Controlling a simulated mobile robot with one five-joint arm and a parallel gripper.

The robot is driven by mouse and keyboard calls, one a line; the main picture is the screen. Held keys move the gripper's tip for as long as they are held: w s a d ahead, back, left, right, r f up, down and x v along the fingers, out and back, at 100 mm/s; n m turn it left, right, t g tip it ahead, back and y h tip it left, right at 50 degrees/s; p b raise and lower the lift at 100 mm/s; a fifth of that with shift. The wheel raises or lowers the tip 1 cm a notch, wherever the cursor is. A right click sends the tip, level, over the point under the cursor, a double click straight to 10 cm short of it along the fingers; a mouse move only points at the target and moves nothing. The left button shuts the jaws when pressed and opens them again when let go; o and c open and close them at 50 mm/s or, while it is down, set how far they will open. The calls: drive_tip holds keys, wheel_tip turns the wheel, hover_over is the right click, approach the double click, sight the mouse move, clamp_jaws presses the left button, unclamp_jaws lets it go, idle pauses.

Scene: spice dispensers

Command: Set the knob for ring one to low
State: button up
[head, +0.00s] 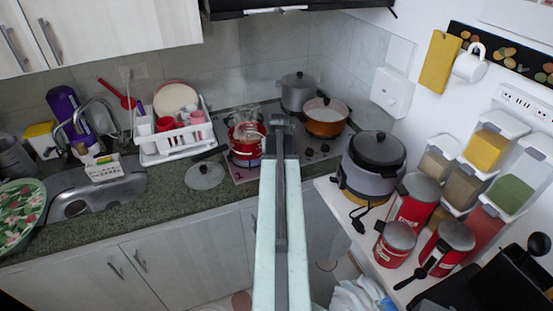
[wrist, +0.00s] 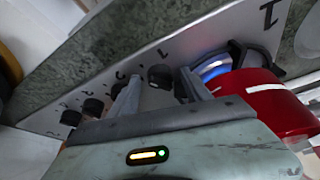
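The stove's metal control strip (wrist: 105,85) runs diagonally across the wrist view with several dark knobs. One knob (wrist: 160,76) shows between the two fingertips of my gripper (wrist: 160,74). The fingers are apart, and I cannot tell whether either touches the knob. More knobs (wrist: 93,106) lie to the left. Small marks beside the knobs are hard to read. A large "1" (wrist: 268,15) is on the stovetop near a blue glowing ring (wrist: 213,68). In the head view, my arm reaches over the stove (head: 242,174), and my gripper (head: 280,120) is seen from behind.
A red pot (wrist: 270,100) stands close to the right finger in the wrist view. In the head view, an orange pot (head: 325,122) and a grey pot (head: 298,95) stand at the back. A glass lid (head: 205,176) lies left of the stove. A rice cooker (head: 370,168) stands right.

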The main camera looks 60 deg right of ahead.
drive_tip(key=p+v, duration=0.7)
drive_tip(key=shift+r, duration=0.35)
drive_tip(key=shift+s+a, duration=0.1)
drive_tip(key=shift+a, duration=0.05)
drive_tip(key=w+a+f+n+y, duration=0.1)
drive_tip(key=w+a, duration=0.4)
drive_tip(key=a, duration=0.4)
drive_tip(key=w+a+n+y, duration=0.1)
drive_tip(key=w+a+n, duration=0.1)
drive_tip(key=w+a, duration=0.4)
drive_tip(key=w+a+f+n+b, duration=0.1)
drive_tip(key=w+a, duration=0.5)
drive_tip(key=a, duration=0.7)
drive_tip(key=shift+w+a+f+n+g+y, duration=0.15)
drive_tip(key=shift+a+f+n+g+y, duration=0.2)
drive_tip(key=shift+n, duration=0.35)
drive_tip(key=a+n+g, duration=0.2)
drive_tip(key=a+n, duration=0.3)
drive_tip(key=a, duration=2.2)
drive_tip(key=shift+f+y+b, duration=0.35)
drive_tip(key=shift+f+y, duration=0.1)
drive_tip(key=shift+f, duration=0.05)
